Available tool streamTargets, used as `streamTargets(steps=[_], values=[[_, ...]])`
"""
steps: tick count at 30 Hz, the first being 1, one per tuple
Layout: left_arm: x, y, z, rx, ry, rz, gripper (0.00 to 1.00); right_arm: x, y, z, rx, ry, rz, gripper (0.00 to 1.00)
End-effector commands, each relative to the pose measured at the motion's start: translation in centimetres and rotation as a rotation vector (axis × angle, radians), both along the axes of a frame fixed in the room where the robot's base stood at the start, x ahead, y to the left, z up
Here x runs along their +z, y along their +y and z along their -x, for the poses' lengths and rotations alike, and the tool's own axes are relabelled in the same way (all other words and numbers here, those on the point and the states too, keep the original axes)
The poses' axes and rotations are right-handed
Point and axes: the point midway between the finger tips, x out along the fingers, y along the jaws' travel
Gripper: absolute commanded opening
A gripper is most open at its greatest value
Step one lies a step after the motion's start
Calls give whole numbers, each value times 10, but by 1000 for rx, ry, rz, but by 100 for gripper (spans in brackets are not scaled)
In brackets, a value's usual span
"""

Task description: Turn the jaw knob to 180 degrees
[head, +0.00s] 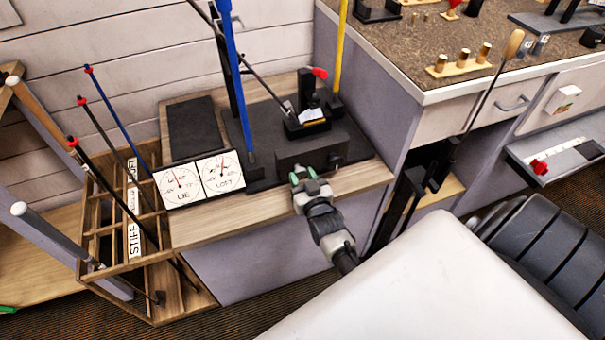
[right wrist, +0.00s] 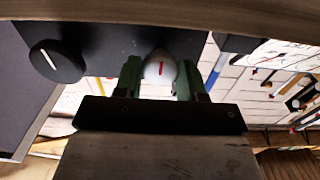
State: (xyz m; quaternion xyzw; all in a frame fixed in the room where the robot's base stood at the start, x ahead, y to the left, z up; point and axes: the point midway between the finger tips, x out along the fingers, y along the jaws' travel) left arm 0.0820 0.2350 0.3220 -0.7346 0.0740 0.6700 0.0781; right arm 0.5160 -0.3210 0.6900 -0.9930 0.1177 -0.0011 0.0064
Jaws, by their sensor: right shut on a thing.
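A black control box (head: 298,152) sits at the front of the wooden bench in the head view. Its front carries a pale round knob (right wrist: 160,66) with a red line, and a black knob (right wrist: 56,61) with a white line, seen in the right wrist view. I cannot tell by a label which is the jaw knob. My right gripper (head: 304,174) is at the box front; its green fingers (right wrist: 160,80) are shut on the pale knob, one on each side. The red line is nearly upright in the wrist picture, tilted slightly. My left gripper is out of view.
Two dials marked LIE (head: 180,180) and LOFT (head: 221,173) stand left of the box. A clamp with a red handle (head: 319,73) and club shafts are behind it. A wooden club rack (head: 125,262) stands left; a brown-topped counter (head: 405,45) is at right.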

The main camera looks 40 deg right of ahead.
Motion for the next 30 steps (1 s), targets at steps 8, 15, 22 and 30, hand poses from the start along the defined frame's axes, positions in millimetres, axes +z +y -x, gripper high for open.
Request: streamTargets(steps=[8, 15, 22, 30], values=[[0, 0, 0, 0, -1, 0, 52, -2, 0, 1, 0, 4, -5, 16], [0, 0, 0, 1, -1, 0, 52, -2, 0, 1, 0, 3, -4, 63], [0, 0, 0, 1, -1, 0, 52, -1, 0, 0, 0, 1, -2, 66], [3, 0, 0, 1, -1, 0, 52, -1, 6, 24, 0, 3, -3, 66]])
